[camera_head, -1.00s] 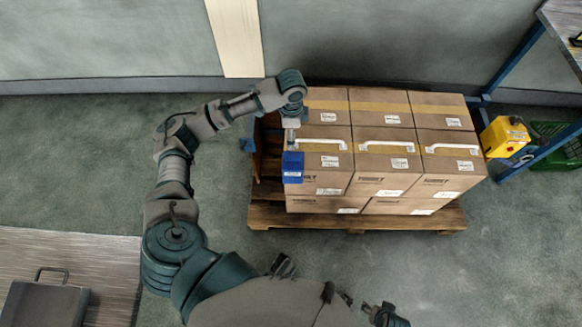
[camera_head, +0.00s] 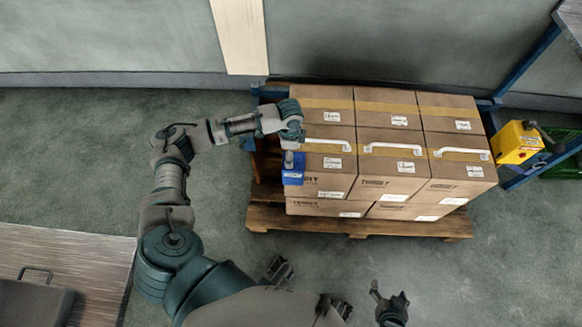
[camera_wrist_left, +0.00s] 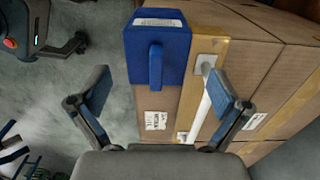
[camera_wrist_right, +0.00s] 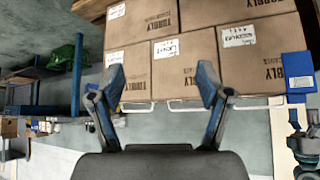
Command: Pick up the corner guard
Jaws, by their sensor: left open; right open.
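The corner guard is a blue piece with a raised handle (camera_wrist_left: 155,66) and a white label. It sits over the near-left top corner of the stacked boxes in the head view (camera_head: 293,170), and also shows at the right edge of the right wrist view (camera_wrist_right: 298,72). My left gripper (camera_wrist_left: 160,88) is open, its two fingers apart on either side of the handle in the left wrist view, without visible contact. In the head view the left wrist is just above the guard and hides part of it. My right gripper (camera_head: 390,298) is open and empty, low in front of the pallet.
Several cardboard boxes (camera_head: 392,183) with white strap handles stand on a wooden pallet (camera_head: 360,224). A white strap handle (camera_wrist_left: 203,100) lies close to the left gripper's right finger. A yellow device (camera_head: 515,143) and a blue frame (camera_head: 525,70) stand at the right.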

